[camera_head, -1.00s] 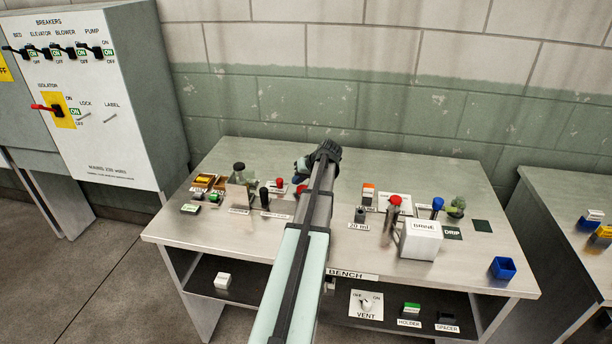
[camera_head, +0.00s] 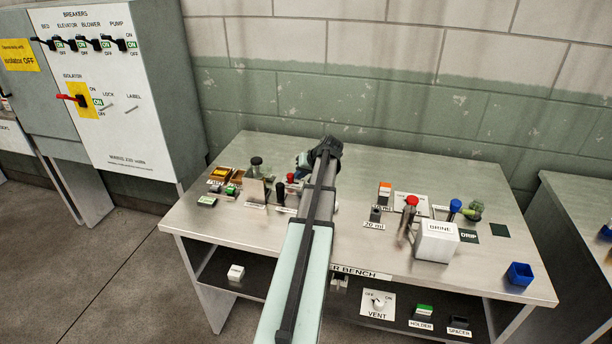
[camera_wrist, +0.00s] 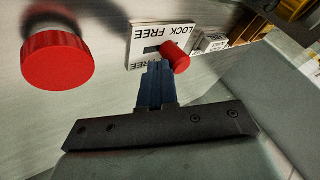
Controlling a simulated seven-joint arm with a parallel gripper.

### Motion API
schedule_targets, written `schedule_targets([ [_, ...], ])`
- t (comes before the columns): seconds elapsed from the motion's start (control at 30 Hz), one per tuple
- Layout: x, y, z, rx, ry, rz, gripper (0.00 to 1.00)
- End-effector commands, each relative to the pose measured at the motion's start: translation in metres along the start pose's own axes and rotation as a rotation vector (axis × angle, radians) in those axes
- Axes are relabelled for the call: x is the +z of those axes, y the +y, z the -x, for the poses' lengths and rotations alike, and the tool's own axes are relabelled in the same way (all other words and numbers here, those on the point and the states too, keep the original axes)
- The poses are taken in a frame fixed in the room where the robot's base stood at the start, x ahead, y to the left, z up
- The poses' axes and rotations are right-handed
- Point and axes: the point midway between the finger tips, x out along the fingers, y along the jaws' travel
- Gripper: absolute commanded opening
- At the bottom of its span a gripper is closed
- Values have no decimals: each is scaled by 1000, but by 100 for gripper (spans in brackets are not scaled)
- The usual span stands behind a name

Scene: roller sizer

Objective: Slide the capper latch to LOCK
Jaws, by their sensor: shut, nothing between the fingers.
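The latch plate (camera_wrist: 136,50) shows upside down in the wrist view. It carries the words LOCK and FREE along one edge, and a second FREE shows near my fingertips. The red latch knob (camera_wrist: 176,57) is at the right of the dark slot (camera_wrist: 151,49), on the side of the word LOCK; bare slot shows to its left. My gripper (camera_wrist: 155,68) is shut and empty, its tips at the plate's near edge, just left of the knob. I cannot tell whether they touch it. In the head view my arm hides the fingers and most of the latch.
A large red cap (camera_wrist: 57,60) stands left of my fingers in the wrist view. On the bench (camera_head: 340,225) are a white BRINE box (camera_head: 437,241), a red-topped bottle (camera_head: 411,202) and a blue cup (camera_head: 519,274). Small items crowd the bench's left part.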

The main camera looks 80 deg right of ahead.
Motion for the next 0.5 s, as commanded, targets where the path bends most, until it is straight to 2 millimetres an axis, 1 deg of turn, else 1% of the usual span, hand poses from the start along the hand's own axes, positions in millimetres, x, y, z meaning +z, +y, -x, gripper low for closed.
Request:
schedule_targets([
  [0.03, -2, -6, -4, -1, 0, 2, 0],
  [0.1, -3, -9, -7, 0, 0, 0, 0],
  [0.5, -3, -8, -6, -3, 1, -1, 0],
])
